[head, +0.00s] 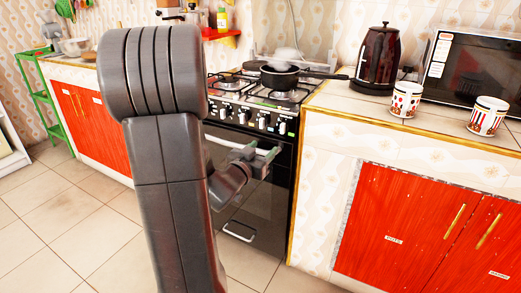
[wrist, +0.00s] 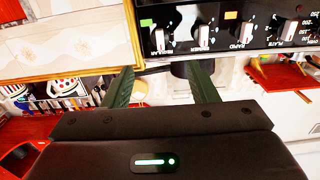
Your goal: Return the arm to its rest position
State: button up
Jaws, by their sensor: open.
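My arm stands large and dark in the left middle of the head view, raised and bent. My gripper (head: 262,157) is in front of the stove's oven door, just below the knobs. In the wrist view my gripper (wrist: 162,88) shows two green fingers set well apart with nothing between them. The wrist picture appears upside down. A dark pan (head: 282,76) sits on the stove (head: 250,110) at the back, above and apart from my gripper.
A dark kettle (head: 378,58), two patterned cups (head: 405,99) and a microwave (head: 475,68) stand on the right counter (head: 335,99). Red cabinets (head: 410,225) are below it. A green shelf rack (head: 37,95) stands at far left. The tiled floor (head: 75,215) at left is clear.

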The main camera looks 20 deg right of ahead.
aim_at(282, 130)
jog(key=shift+s+a, duration=0.2)
jog(key=shift+a, duration=0.05)
dwell(0.3)
jog(key=b+x, duration=0.2)
jog(key=x, duration=1.2)
jog(key=shift+a, duration=0.1)
